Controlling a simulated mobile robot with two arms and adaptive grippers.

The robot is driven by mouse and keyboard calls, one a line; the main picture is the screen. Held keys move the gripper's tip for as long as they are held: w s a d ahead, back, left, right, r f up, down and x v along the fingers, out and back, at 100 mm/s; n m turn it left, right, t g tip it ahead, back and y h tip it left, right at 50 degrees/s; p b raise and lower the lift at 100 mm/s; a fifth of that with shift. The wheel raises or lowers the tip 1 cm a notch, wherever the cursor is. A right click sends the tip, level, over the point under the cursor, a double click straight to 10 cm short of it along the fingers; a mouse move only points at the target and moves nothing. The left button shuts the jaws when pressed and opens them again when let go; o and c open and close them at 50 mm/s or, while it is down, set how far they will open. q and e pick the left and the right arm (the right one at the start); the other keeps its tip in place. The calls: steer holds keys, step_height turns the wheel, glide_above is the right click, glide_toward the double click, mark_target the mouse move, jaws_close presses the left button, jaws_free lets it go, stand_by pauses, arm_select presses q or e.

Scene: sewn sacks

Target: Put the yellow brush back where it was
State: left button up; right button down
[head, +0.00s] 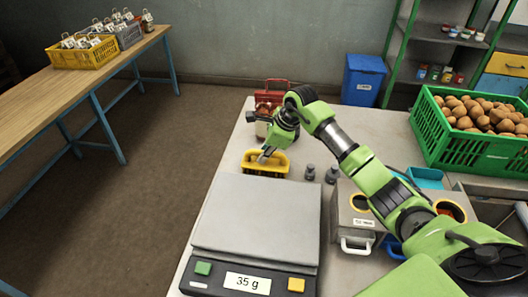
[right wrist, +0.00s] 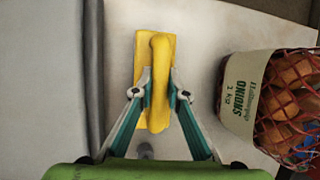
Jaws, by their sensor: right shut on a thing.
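The yellow brush (head: 253,168) is at the far edge of the scale on the grey table, near the table's left edge. My right gripper (head: 266,155) reaches down to it from above. In the right wrist view the brush (right wrist: 155,55) shows its raised handle, and the fingers of my right gripper (right wrist: 158,92) are shut on that handle from both sides. Whether the brush touches the table or is slightly lifted, I cannot tell. My left gripper is not in view.
A scale (head: 258,215) reading 35 g stands in front of the brush. A netted onion sack (right wrist: 285,105) is close on the right in the wrist view. Two dark weights (head: 331,174) stand right of the brush. A green crate (head: 462,150) of brown produce stands far right.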

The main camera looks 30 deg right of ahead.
steer(key=shift+f, duration=0.1)
steer(key=c, duration=2)
jaws_free()
steer(key=shift+d+r, duration=0.1)
steer(key=shift+r, duration=0.25)
steer(key=b+v, duration=0.3)
steer(key=v, duration=0.8)
steer(key=shift+s+r, duration=0.2)
steer(key=shift+r, duration=0.05)
